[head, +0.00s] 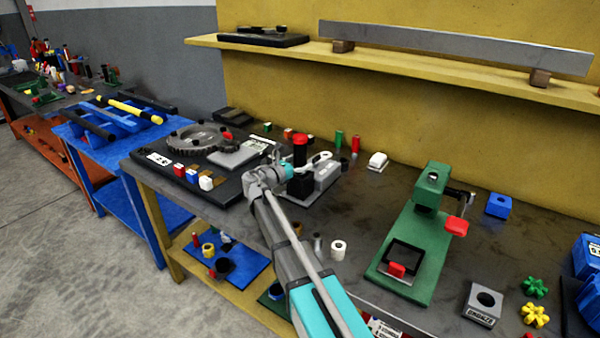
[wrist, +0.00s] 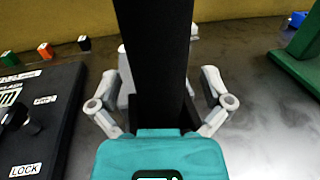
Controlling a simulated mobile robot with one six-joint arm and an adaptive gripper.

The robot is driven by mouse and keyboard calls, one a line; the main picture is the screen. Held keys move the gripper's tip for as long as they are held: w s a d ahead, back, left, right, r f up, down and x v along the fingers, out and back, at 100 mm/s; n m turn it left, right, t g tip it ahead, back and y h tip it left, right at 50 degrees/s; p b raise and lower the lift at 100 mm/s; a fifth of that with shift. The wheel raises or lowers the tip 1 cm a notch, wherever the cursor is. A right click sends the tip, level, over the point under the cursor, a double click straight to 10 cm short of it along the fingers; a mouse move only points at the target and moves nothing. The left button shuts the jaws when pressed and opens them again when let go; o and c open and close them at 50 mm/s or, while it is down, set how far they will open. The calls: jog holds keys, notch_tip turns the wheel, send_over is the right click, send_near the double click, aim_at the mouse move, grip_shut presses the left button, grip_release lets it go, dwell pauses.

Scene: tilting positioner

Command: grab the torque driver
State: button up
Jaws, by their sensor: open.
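A black upright post with a red top (head: 300,160) stands on the bench in the head view; it looks like the torque driver, though no label on it can be read. My gripper (head: 283,173) is at its left front side. In the wrist view the same black shaft (wrist: 154,40) rises between the two grey fingers of my gripper (wrist: 160,86). The fingers are spread, with a gap on each side of the shaft. The red top is out of the wrist view, and the shaft's lower end is hidden behind the teal gripper body.
A black board with a gear (head: 190,140) and LOCK labels lies left of the post. A grey block (head: 327,176) stands close on its right. A green press (head: 425,225) is farther right. A white ring (head: 338,250) lies in front. The shelf (head: 400,70) runs above the bench.

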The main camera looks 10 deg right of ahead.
aim_at(301, 135)
grip_shut()
dwell(0.6)
jog(key=shift+r, duration=0.2)
notch_tip(301, 135, up, 10)
jog(key=p, duration=1)
jog(key=shift+f, duration=0.15)
dwell(0.5)
